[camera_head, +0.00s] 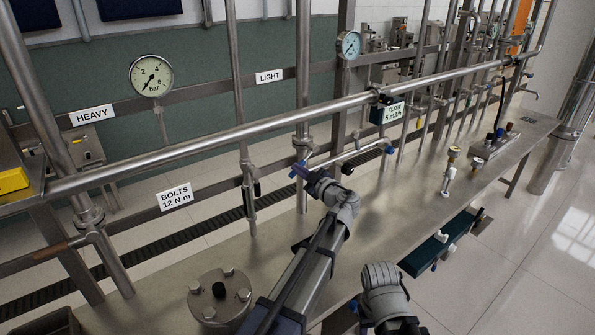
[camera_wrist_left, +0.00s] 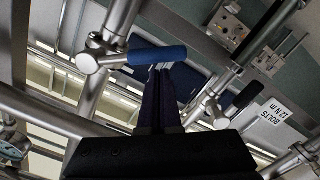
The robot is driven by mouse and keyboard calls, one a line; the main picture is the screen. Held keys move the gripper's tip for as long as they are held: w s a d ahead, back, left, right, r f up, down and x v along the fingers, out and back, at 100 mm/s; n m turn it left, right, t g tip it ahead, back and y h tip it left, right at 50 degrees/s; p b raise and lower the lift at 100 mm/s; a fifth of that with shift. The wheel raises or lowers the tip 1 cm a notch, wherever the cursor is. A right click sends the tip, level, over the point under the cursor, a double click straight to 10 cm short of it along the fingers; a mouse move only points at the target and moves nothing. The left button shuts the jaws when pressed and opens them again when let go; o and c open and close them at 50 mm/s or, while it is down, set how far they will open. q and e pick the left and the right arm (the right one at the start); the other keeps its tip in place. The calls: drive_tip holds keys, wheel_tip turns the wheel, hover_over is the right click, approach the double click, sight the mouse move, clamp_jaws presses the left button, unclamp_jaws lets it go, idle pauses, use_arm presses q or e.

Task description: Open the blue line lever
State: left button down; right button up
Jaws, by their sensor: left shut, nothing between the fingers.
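The blue-sleeved lever (camera_head: 293,173) is on a valve of the upright pipe below the LIGHT sign in the head view. In the left wrist view the blue lever (camera_wrist_left: 157,56) juts sideways to the right from its steel valve body. My left gripper (camera_head: 307,172) is at the lever, its fingers together and empty. In the left wrist view the shut fingertips (camera_wrist_left: 160,72) lie close below the middle of the sleeve; whether they touch it I cannot tell. My right arm shows at the lower middle of the head view, but its fingers cannot be made out.
A long steel pipe (camera_head: 240,135) crosses above the bench (camera_head: 400,200). A darker lever (camera_wrist_left: 243,97) is to the right in the left wrist view. A bolted flange (camera_head: 220,297) stands at front left. A dark green tray (camera_head: 432,251) with small parts is right of my right arm.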

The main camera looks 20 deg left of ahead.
use_arm(q)
drive_tip(key=shift+f, duration=0.1)
drive_tip(key=shift+w+f+n+b, duration=0.1)
drive_tip(key=shift+f+n+b, duration=0.1)
drive_tip(key=shift+n+b, duration=0.1)
drive_tip(key=shift+f+n, duration=0.2)
drive_tip(key=shift+n, duration=0.1)
drive_tip(key=w+d+f+b, duration=0.4)
drive_tip(key=f+b, duration=0.1)
drive_tip(key=shift+w, duration=0.4)
idle(0.4)
drive_tip(key=shift+w, duration=0.1)
idle(0.5)
